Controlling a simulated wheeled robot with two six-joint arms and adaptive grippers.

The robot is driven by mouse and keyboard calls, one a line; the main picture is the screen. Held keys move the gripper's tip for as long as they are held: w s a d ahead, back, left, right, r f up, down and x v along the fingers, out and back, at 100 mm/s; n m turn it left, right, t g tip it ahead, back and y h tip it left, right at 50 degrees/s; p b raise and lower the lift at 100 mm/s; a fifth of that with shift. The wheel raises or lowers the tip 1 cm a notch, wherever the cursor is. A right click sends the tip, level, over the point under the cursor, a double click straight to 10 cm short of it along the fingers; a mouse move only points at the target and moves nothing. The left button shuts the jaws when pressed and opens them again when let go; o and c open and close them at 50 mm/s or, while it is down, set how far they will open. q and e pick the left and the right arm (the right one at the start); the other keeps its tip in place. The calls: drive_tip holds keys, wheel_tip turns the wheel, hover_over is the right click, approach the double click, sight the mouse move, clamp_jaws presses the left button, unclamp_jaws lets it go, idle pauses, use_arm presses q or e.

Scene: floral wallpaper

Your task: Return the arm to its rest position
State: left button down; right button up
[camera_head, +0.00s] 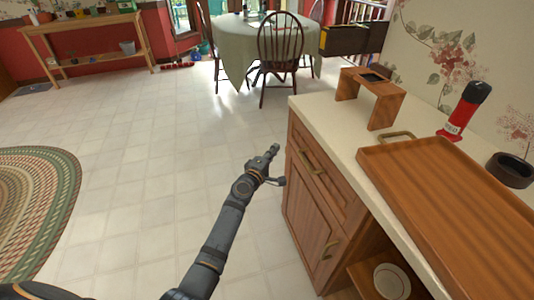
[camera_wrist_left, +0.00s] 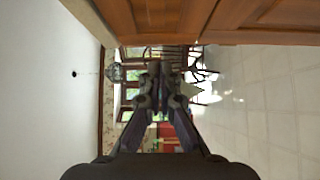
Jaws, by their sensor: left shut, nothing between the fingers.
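My left arm comes in from the bottom of the head view and reaches up and to the right. My left gripper (camera_head: 271,152) is at its end, shut and empty, beside the wooden cabinet's (camera_head: 318,207) left side and over the floor. In the left wrist view the gripper's fingers (camera_wrist_left: 160,98) meet in the middle with nothing between them. The cabinet's wooden front (camera_wrist_left: 240,20) runs along the top of that view. My right gripper is not in view.
The counter (camera_head: 350,135) holds a wooden stand (camera_head: 385,88), a wooden tray (camera_head: 440,215), a red bottle (camera_head: 465,112) and a dark bowl (camera_head: 511,170). A plate (camera_head: 391,281) sits on the lower shelf. A braided rug (camera_head: 40,200) lies left. The floor (camera_head: 150,150) between is clear.

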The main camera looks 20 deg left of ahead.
use_arm(q)
drive_tip(key=s, duration=0.2)
drive_tip(key=s+a, duration=0.1)
drive_tip(key=shift+s, duration=0.35)
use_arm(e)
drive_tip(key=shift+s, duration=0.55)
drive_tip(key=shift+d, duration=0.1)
